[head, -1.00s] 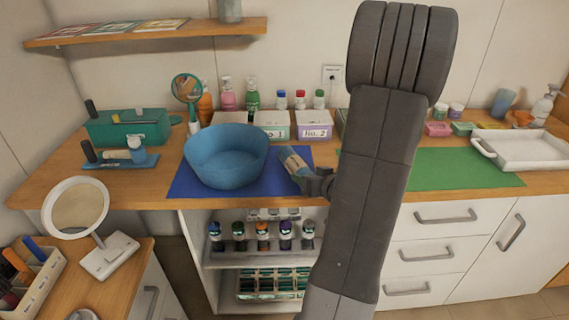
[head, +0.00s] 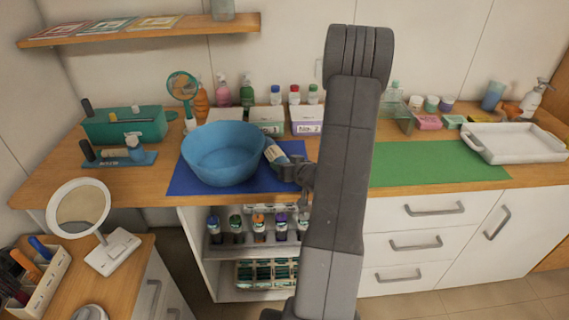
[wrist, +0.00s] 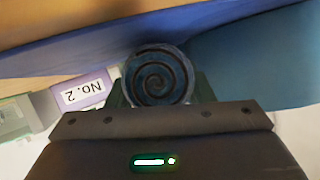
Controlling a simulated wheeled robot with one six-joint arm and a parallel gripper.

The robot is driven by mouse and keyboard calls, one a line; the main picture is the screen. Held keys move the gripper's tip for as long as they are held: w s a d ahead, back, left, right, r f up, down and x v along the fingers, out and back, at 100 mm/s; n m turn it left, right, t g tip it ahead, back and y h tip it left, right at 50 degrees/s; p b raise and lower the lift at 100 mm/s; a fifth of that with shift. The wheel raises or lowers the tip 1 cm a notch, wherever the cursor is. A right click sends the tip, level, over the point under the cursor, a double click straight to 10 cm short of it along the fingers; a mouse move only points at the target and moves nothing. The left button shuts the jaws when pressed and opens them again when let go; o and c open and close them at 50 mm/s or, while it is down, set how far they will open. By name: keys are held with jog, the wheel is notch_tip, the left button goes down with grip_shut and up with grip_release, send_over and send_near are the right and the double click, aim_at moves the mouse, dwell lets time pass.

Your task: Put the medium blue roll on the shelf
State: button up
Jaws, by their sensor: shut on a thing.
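My gripper (head: 300,174) is shut on a blue roll with a pale band (head: 275,153), at the right side of the blue bowl (head: 222,160). In the wrist view the roll's round end with a dark spiral (wrist: 158,76) faces the camera, between the fingers. The roll is tilted in the head view, over the blue mat (head: 188,184); I cannot tell whether it touches the mat or the bowl. A wooden wall shelf (head: 190,30) at the upper left holds several flat cards and a glass jar. Below the counter, an open cabinet shelf (head: 255,256) holds several small bottles.
Two labelled boxes, one marked No. 2 (head: 308,127), stand behind the mat among pump bottles. A round mirror (head: 80,208) stands on the left side cart.

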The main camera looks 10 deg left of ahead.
jog(key=shift+f+b, duration=0.2)
jog(key=shift+b, duration=0.15)
jog(key=o, duration=1.1)
jog(key=shift+o, duration=0.2)
jog(key=shift+r, duration=0.1)
